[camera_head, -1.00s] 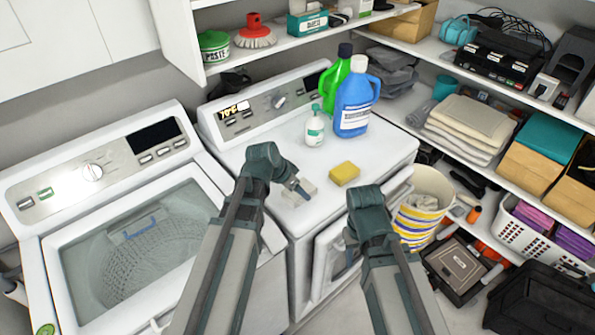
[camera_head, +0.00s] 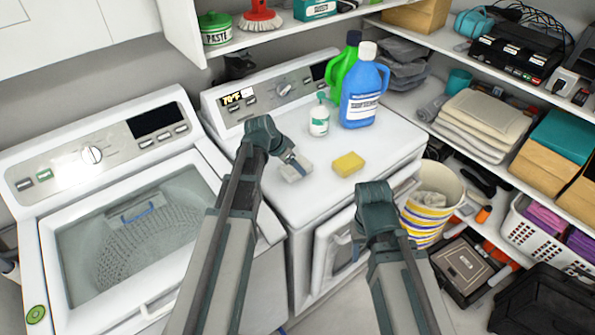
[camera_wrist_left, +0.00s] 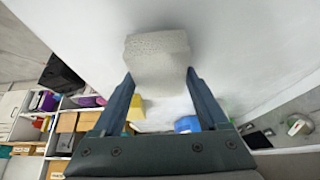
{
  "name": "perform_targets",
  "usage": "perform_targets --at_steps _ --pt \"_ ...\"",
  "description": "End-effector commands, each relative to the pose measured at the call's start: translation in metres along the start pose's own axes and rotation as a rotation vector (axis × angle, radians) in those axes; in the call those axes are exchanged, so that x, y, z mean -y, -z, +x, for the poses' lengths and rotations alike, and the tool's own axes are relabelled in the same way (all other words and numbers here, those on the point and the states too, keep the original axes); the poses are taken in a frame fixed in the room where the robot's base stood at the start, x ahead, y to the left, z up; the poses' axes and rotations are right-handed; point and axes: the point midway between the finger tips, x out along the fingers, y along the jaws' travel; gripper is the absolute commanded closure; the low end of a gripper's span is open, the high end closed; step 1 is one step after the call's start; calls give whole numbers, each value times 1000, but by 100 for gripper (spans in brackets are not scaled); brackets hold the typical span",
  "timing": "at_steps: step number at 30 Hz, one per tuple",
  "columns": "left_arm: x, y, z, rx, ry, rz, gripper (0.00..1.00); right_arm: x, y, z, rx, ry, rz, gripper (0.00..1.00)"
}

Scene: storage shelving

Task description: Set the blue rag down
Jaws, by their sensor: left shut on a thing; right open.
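I make out no blue rag in either view. My left gripper (camera_head: 294,165) is shut on a pale grey, rough-surfaced block-like thing (camera_head: 298,174) over the white dryer top (camera_head: 320,204). The left wrist view shows this pale thing (camera_wrist_left: 158,58) between the fingertips (camera_wrist_left: 158,80). I cannot tell whether it touches the dryer top. A yellow sponge (camera_head: 348,164) lies just right of it, apart from it. My right gripper (camera_head: 358,246) is open in front of the dryer, partly hidden by its own wrist.
A white spray bottle (camera_head: 319,119), a blue jug (camera_head: 362,96) and a green jug (camera_head: 341,72) stand at the back of the dryer. The open washer (camera_head: 50,262) is at left. A striped bucket (camera_head: 428,222) stands at right. The dryer's front-left top is bare.

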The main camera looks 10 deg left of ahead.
Motion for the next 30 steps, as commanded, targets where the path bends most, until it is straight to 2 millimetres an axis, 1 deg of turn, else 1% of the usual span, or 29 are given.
perform_targets --at_steps 1,2,9,14,15,17,18,19,26,30 --pt "2 -8 8 0 0 -1 68 1 1 11 0 0 0 50" --pt "3 -9 9 0 0 -1 68 1 1 12 0 0 0 50" --pt "3 -8 6 0 -1 0 68 1 1 10 0 0 0 50" --pt "3 -10 10 0 -1 0 68 1 1 14 0 0 0 50" --pt "3 -10 10 0 -1 0 20 1 1 13 0 0 0 50" --pt "3 -9 9 0 -1 0 9 1 1 12 0 0 0 50" --pt "3 -9 9 0 -1 0 2 1 1 12 0 0 0 50" --pt "3 -9 9 0 -1 0 0 1 1 12 0 0 0 50" --pt "3 -9 9 0 -1 0 0 1 1 12 0 0 0 50" --pt "3 -7 6 0 -1 0 0 1 0 8 0 0 0 50"
